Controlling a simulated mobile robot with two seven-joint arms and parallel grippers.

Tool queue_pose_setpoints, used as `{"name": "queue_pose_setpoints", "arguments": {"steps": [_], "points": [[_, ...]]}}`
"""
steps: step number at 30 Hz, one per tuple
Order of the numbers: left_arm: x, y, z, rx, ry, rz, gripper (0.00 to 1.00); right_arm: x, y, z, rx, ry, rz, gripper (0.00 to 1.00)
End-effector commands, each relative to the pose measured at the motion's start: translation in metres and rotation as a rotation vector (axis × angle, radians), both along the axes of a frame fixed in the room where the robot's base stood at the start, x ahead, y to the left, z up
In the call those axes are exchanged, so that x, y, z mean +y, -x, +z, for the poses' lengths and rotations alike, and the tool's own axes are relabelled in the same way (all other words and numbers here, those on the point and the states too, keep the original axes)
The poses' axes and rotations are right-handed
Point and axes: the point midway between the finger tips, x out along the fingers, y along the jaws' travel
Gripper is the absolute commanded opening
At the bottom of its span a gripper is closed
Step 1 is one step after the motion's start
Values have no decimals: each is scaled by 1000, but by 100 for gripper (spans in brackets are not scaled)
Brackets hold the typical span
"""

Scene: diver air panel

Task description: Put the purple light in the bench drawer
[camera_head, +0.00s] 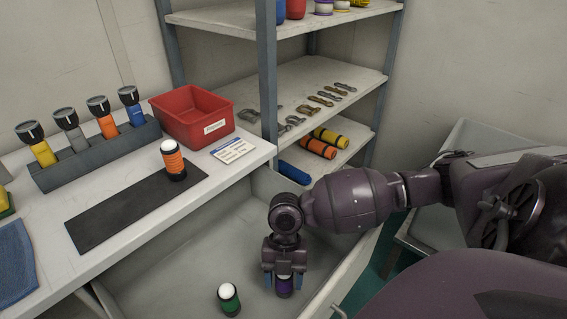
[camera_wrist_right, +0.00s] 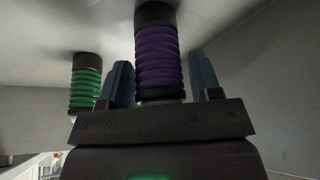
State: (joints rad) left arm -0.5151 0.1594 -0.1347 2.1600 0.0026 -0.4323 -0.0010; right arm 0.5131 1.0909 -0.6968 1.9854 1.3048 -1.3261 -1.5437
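The purple light (camera_head: 284,286) is in the open bench drawer (camera_head: 185,262), mostly hidden from the head view by my right gripper (camera_head: 284,282). In the right wrist view the purple light (camera_wrist_right: 158,55) is between the two blue fingers of the gripper (camera_wrist_right: 162,82). Narrow gaps show beside it, so the gripper looks open around the light, not clamped on it. The light seems to stand upright on the drawer floor, though its contact there is hard to see. My left gripper is not in view.
A green light (camera_head: 229,299) stands in the drawer to the left of the gripper. On the bench are an orange light (camera_head: 173,160), a dark mat (camera_head: 130,208), a red bin (camera_head: 192,115) and a rack (camera_head: 100,155) of lights. Shelves (camera_head: 318,85) rise behind.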

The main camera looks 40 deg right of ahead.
Motion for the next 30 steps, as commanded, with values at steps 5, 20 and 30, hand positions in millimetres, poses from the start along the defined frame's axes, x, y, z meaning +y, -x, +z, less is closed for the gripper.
{"name": "queue_pose_setpoints", "arguments": {"steps": [5,20,30], "points": [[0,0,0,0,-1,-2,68,0,0,0,0,0,0,68],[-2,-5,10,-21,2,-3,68,-11,-11,42,-8,2,0,68],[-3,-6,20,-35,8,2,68,-29,-26,98,-6,2,0,68]]}}
